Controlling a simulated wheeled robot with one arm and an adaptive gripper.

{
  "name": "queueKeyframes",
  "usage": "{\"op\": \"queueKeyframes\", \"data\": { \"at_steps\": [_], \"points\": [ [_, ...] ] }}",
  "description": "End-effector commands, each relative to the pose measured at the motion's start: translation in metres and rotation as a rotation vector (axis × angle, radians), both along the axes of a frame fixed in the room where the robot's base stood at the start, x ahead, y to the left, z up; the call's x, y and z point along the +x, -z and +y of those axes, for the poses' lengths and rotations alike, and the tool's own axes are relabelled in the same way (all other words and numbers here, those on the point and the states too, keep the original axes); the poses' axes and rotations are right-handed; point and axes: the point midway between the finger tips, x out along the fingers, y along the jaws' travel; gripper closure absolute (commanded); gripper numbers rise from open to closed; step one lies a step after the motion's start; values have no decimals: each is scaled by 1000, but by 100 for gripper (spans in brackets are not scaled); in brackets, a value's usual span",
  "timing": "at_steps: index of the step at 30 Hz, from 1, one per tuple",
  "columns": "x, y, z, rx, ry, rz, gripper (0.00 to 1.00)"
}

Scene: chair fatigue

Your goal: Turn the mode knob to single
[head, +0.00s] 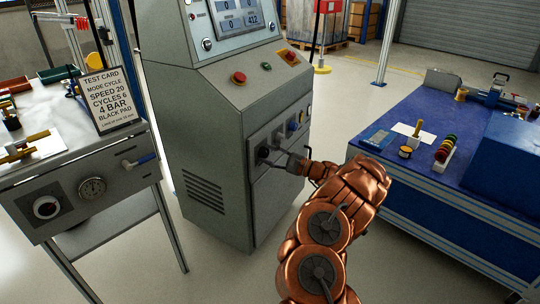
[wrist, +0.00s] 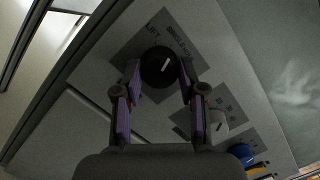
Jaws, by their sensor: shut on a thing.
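In the head view my gripper (head: 279,158) reaches the lower front panel of the grey machine (head: 220,130), and the knob there is mostly hidden.
A white knob (wrist: 217,122) and a blue knob (wrist: 241,153) lie further along the panel. A test card (head: 108,97) reading "MODE CYCLE" stands on the left bench (head: 90,165). A blue workbench (head: 440,200) stands close to my arm's right.

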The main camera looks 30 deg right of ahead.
Motion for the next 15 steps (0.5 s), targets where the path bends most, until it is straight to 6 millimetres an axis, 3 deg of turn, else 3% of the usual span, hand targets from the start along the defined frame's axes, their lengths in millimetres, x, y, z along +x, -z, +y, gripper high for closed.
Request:
{"op": "queueKeyframes", "data": {
  "at_steps": [14, 15],
  "points": [
    [0, 1, 1, 17, -2, 10, 94],
    [0, 1, 1, 17, -2, 10, 59]
  ]
}}
